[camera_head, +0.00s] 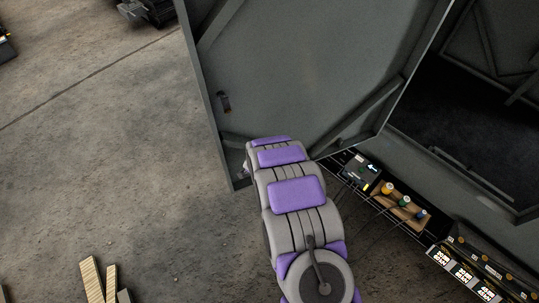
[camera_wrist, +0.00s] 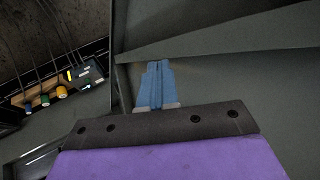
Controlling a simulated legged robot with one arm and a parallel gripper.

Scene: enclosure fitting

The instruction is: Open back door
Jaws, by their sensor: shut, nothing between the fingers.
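The back door (camera_head: 310,60) is a large dark grey metal panel with diagonal ribs. It stands swung out from the enclosure (camera_head: 460,165), whose dark interior shows at the right. A small slot with a purplish part sits near the door's left edge. My arm reaches up to the lower part of the door and hides my fingers in the head view. In the wrist view my gripper (camera_wrist: 155,85) shows blue fingers shut together, with nothing between them. They are in front of the door's grey inner face (camera_wrist: 220,80), close to a rib. I cannot tell whether they touch it.
Along the enclosure's base is a shelf with a wooden block (camera_head: 398,207) holding coloured knobs, a dark box (camera_head: 355,168) with an arrow, and black-and-white marked panels (camera_head: 465,272). Wooden planks (camera_head: 98,282) lie at lower left. The concrete floor at left is largely clear.

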